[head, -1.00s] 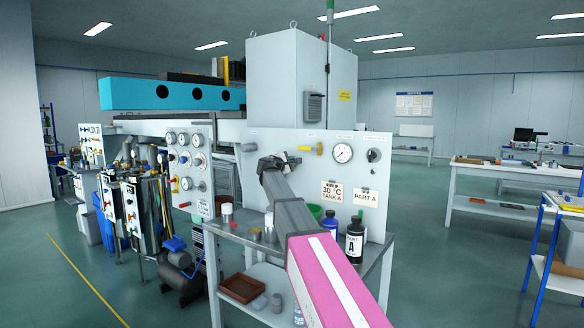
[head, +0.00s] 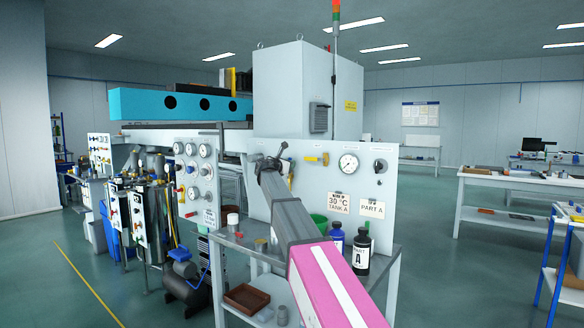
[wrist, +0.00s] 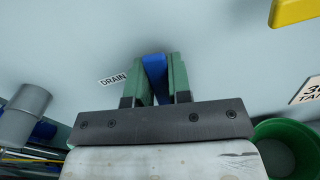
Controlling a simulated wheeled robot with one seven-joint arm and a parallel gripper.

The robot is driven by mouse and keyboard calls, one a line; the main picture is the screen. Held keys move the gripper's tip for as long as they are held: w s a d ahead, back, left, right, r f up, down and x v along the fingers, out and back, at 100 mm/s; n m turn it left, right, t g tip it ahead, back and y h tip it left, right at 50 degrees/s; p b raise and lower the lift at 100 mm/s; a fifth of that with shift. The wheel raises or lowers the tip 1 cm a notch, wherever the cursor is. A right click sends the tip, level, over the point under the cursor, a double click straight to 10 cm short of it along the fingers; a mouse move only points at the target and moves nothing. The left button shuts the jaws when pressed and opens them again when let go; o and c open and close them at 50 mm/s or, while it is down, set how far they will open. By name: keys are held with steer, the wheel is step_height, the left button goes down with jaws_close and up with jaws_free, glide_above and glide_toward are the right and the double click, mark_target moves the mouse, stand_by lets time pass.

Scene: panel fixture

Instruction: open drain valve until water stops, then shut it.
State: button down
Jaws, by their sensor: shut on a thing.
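The drain valve's blue handle (wrist: 155,72) shows in the wrist view beside a white label (wrist: 113,79) reading DRAIN. My gripper (wrist: 158,62) has its two green fingers on either side of the handle and is shut on it. The handle stands roughly upright in the wrist view, leaning slightly. In the head view my gripper (head: 270,165) is at the left part of the pale panel (head: 375,230), and my own arm hides the valve. No water stream is visible in either view.
A green container (wrist: 292,143) stands low right in the wrist view. A yellow handle (head: 317,158), a gauge (head: 348,164) and a dark knob (head: 380,165) sit on the panel to the right. Bottles, one dark (head: 361,252), stand on the bench below.

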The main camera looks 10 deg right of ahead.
steer(key=shift+w+a+n, duration=0.25)
steer(key=shift+n, duration=0.35)
steer(key=shift+w+a+n, duration=0.25)
steer(key=shift+n, duration=0.35)
steer(key=c, duration=1)
jaws_free()
steer(key=shift+c, duration=0.2)
steer(key=v, duration=1.1)
steer(key=shift+w, duration=0.1)
